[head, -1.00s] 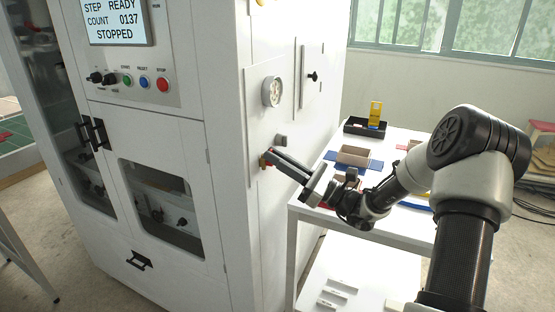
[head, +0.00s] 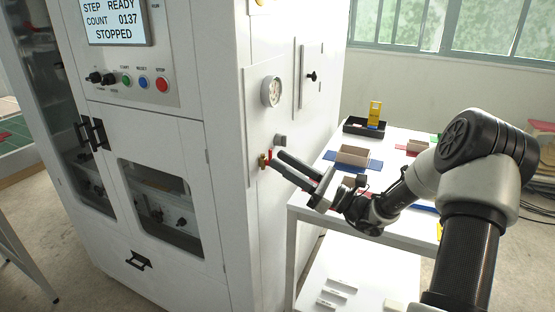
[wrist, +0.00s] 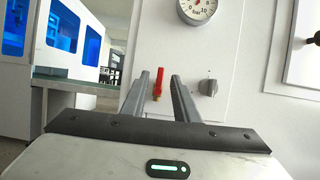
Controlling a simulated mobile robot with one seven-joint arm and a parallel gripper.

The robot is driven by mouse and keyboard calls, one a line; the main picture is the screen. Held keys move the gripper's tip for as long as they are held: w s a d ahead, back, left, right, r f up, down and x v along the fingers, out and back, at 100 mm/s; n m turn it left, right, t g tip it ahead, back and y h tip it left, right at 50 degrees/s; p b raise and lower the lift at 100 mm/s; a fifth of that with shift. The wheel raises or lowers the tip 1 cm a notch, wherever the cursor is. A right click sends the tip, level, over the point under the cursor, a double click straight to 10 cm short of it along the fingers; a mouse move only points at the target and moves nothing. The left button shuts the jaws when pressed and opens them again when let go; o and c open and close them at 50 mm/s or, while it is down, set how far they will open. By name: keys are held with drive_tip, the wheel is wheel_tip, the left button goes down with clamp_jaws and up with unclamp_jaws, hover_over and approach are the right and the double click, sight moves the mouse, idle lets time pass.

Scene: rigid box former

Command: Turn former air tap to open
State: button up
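The air tap (head: 265,159) has a red handle and a brass body on the white side panel of the machine. In the wrist view its red handle (wrist: 158,80) points upward, with brass below. My gripper (head: 275,158) is in front of the panel at the tap. Its two long grey fingers are apart and hold nothing. In the wrist view the handle shows in the gap between the fingertips (wrist: 158,76), nearer the left finger. I cannot tell how deep the handle sits between them. A fingertip partly covers the tap in the head view.
A round pressure gauge (head: 271,91) is above the tap, and a grey knob (wrist: 208,87) is just right of it. A white table (head: 306,212) with trays and small boxes stands close beside my arm. The control panel (head: 135,80) faces left, with its display reading STOPPED.

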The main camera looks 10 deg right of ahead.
drive_tip(key=v, duration=1.4)
drive_tip(key=shift+s+d+f, duration=0.2)
drive_tip(key=shift+d, duration=0.1)
